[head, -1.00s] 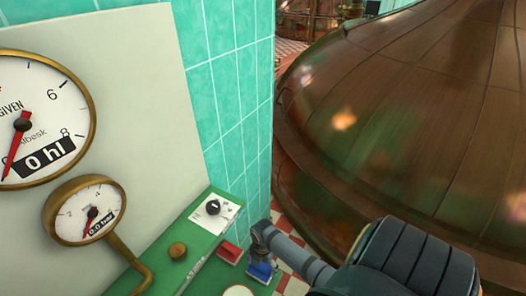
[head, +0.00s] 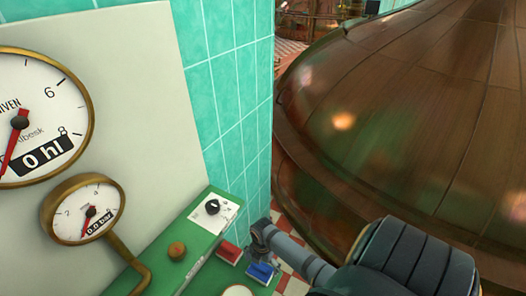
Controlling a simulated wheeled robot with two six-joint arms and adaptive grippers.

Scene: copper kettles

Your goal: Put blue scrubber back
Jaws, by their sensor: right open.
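The blue scrubber (head: 261,271) lies on the green ledge (head: 208,250) near its right end, beside a red scrubber (head: 230,252). My right gripper (head: 259,256), at the end of the grey arm from the right, points down just above and behind the blue scrubber. It is open. Its fingers are small and dark, and whether they touch the scrubber cannot be told. My left gripper is not in view.
A white panel with a black knob (head: 212,207) and a brownish knob (head: 177,251) sit on the ledge. Brass-rimmed gauges (head: 85,209) are at left. A teal tiled wall (head: 228,100) stands behind. A large copper kettle (head: 410,130) fills the right.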

